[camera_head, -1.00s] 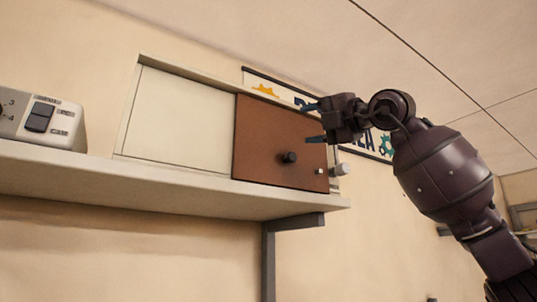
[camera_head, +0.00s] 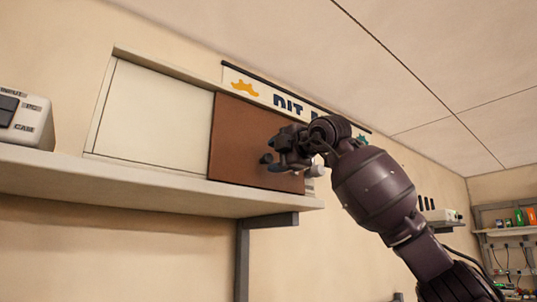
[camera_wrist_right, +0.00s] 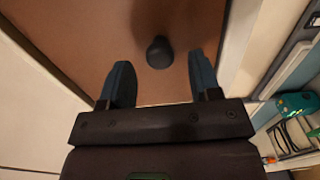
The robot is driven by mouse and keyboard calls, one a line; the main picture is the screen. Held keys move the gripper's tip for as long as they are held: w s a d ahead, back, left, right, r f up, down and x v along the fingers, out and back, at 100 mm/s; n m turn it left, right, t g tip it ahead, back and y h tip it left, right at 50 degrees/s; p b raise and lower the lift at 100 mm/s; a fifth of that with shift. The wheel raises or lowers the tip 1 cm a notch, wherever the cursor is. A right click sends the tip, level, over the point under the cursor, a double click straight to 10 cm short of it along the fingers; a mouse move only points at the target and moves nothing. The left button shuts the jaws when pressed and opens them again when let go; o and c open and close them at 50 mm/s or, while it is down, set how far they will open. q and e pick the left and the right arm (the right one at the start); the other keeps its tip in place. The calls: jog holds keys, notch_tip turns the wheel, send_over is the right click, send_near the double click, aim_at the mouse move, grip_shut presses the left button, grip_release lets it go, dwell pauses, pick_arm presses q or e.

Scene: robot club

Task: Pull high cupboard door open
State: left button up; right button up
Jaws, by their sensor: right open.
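The high cupboard stands on a wall shelf, with a cream panel (camera_head: 155,115) on the left and a closed brown door (camera_head: 240,135) on the right. In the right wrist view the brown door (camera_wrist_right: 90,40) fills the middle, and its round dark knob (camera_wrist_right: 158,52) sits between and just beyond my fingertips. My right gripper (camera_wrist_right: 160,80) is open and empty, with blue-grey fingers on either side of the knob's line. In the head view my right gripper (camera_head: 270,163) is in front of the door's lower right and hides the knob. My left gripper is not in view.
The cupboard rests on a pale shelf (camera_head: 150,185) with a dark bracket (camera_head: 243,250). A white device (camera_head: 25,118) stands at the shelf's left end. A banner (camera_head: 265,92) hangs behind the cupboard. Shelves with tools (camera_head: 505,225) are at the far right.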

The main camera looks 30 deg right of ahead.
aim_at(270, 158)
jog(key=shift+w+a+p, duration=0.15)
jog(key=shift+w+p, duration=0.3)
jog(key=shift+w, duration=1.25)
jog(key=shift+c, duration=0.3)
grip_shut()
